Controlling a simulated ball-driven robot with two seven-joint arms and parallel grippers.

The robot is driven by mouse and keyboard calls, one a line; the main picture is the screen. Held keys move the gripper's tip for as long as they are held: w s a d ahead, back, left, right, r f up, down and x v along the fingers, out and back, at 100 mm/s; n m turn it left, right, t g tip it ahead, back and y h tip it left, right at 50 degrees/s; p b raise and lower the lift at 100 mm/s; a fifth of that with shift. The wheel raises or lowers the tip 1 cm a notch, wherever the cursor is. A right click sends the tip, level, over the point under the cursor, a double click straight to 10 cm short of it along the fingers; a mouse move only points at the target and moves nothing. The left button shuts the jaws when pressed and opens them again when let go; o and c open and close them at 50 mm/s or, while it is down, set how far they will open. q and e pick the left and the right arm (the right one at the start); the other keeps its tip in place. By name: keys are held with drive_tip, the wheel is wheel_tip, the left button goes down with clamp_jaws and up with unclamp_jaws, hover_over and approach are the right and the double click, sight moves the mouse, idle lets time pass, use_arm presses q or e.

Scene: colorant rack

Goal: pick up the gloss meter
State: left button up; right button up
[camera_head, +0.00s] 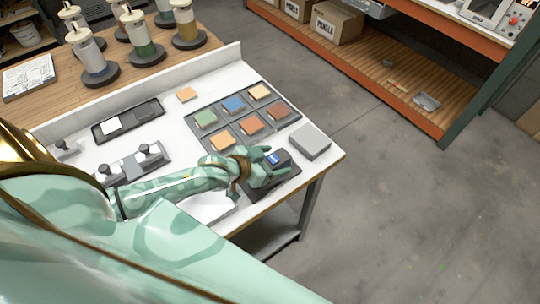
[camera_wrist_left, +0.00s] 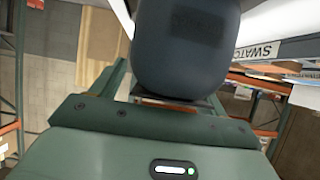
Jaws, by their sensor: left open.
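The gloss meter (camera_head: 281,158) is a dark block with a small lit blue screen, near the right front corner of the white table. My left gripper (camera_head: 262,172) is open at its near-left side and hides part of it. In the left wrist view a dark rounded body, apparently the gloss meter (camera_wrist_left: 185,50), fills the upper middle, close in front of the green gripper housing. I cannot tell whether the fingers touch it. My right gripper is not in view.
A grey block (camera_head: 310,141) stands just right of the meter. Behind it, a dark tray (camera_head: 238,121) holds several coloured swatches. A black tray (camera_head: 128,119) and grey metal tools (camera_head: 148,154) lie to the left. The white table (camera_head: 335,155) ends close by on the right.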

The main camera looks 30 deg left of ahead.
use_arm(q)
drive_tip(key=shift+w+d+f, duration=0.1)
drive_tip(key=shift+w+f, duration=0.15)
drive_tip(key=shift+w, duration=0.1)
drive_tip(key=shift+s, duration=0.1)
drive_tip(key=shift+c, duration=1.3)
drive_tip(key=shift+r, duration=0.1)
drive_tip(key=c, duration=1.1)
